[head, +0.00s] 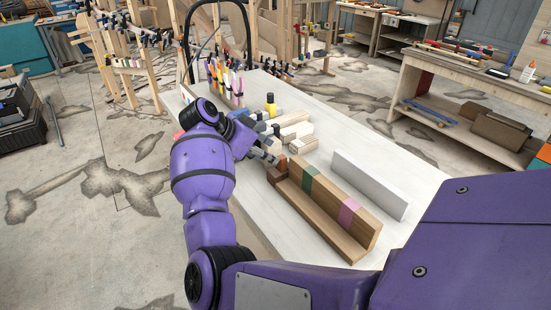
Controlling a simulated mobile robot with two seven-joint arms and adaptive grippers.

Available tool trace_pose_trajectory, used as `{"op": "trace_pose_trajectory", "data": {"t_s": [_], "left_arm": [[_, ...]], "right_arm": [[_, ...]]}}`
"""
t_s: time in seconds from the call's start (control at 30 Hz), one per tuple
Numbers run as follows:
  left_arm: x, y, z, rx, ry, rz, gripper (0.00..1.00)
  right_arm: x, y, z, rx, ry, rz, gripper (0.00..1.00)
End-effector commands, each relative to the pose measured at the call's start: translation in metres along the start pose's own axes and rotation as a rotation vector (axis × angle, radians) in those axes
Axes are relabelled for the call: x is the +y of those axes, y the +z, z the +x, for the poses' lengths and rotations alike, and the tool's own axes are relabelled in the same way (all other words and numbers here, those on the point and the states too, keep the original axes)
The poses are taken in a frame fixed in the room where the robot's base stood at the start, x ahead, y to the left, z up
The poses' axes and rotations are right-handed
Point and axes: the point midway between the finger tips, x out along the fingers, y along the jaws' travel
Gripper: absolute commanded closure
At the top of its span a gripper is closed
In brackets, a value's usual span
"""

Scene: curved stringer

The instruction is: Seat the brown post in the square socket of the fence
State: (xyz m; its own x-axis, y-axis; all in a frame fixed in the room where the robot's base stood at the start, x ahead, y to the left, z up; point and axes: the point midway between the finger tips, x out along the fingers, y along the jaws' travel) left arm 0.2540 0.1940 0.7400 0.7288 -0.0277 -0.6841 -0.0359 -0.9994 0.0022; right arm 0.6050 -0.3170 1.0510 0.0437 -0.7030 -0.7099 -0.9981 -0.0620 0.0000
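The fence (331,199) is a long wooden piece with a green band and a pink band, lying on the white table. A small dark brown block (278,172), which looks like the brown post, is at the fence's far left end. I cannot tell whether it is seated in a socket or only beside the end; no socket opening is visible. My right arm comes in from the lower right, and its gripper (268,156) is just beside and above the brown block. The fingers are small and partly hidden, so their opening and any contact are unclear. My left gripper is out of view.
A grey-white board (369,184) stands on the table (310,100) to the right of the fence. Pale wooden blocks (297,132), a yellow-and-black bottle (270,104) and a rack of colourful tools (226,82) are behind the gripper. The table's right side is mostly clear.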

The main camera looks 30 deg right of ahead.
Motion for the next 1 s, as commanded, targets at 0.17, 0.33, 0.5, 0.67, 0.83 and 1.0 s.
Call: {"op": "trace_pose_trajectory", "data": {"t_s": [0.17,0.33,0.5,0.67,0.83,1.0], "left_arm": [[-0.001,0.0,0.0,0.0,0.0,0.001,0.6],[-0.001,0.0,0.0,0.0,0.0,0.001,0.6],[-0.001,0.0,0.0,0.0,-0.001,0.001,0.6],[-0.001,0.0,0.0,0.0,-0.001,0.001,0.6],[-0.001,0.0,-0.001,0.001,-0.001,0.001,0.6],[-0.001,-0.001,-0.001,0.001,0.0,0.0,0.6]], "right_arm": [[-0.001,0.0,-0.036,-0.001,-0.003,0.001,0.6],[0.0,-0.001,-0.056,0.001,-0.002,0.001,0.6],[0.0,-0.001,-0.061,0.001,-0.001,0.001,0.6],[0.0,-0.001,-0.061,0.001,-0.001,0.002,0.6],[0.0,-0.001,-0.061,0.002,-0.001,0.002,0.6],[0.0,-0.002,-0.061,0.002,-0.001,0.002,0.6]]}}
